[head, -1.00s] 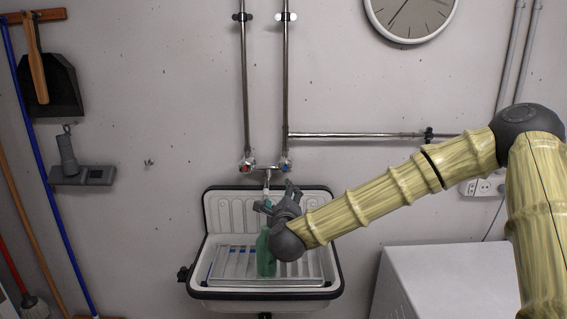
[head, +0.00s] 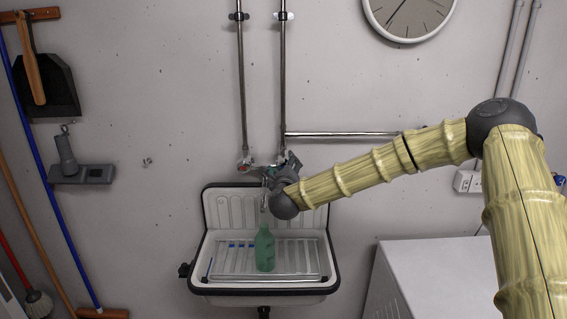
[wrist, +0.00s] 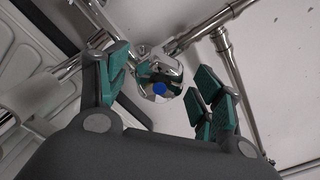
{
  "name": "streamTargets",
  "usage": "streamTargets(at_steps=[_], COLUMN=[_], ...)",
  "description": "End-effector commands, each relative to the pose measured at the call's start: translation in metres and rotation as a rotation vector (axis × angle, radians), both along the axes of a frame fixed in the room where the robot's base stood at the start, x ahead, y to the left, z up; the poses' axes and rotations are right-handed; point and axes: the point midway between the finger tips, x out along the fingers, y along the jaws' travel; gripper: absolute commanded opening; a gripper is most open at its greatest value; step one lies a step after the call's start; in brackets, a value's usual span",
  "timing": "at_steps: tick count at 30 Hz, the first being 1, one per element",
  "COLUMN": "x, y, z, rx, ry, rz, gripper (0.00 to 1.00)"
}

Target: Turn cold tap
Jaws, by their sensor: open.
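The cold tap (wrist: 160,76) is a round chrome knob with a blue dot, seen in the wrist view between the two green-padded fingers of my gripper (wrist: 166,84). My gripper is open, with one finger to each side of the knob; I cannot tell whether either pad touches it. In the head view my gripper (head: 277,172) is at the right end of the wall mixer and mostly hides the cold tap. The hot tap (head: 244,167), with a red mark, is at the left end.
A white sink (head: 213,255) with a dark rim is below the taps, holding a green bottle (head: 265,250) on a rack. Vertical pipes (head: 241,80) rise above the mixer. A white appliance (head: 425,262) stands at the right.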

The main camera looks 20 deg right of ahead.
Motion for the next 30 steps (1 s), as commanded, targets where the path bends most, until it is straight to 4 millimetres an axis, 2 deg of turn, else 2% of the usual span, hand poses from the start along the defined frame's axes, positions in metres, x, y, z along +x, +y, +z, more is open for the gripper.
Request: streamTargets(at_steps=[12, 14, 20, 26, 30], x=[0.0071, 0.0070, 0.0069, 0.0070, 0.0069], y=[-0.0019, -0.0018, -0.0019, -0.0018, -0.0016], z=[-0.0003, -0.0001, -0.0001, -0.0013, -0.0030], rx=[0.000, 0.000, 0.000, -0.017, -0.095], ry=[0.000, 0.000, 0.000, 0.004, 0.025], rz=[0.000, 0.000, 0.000, 0.001, 0.000], gripper=[0.67, 0.58, 0.21, 0.21, 0.21])
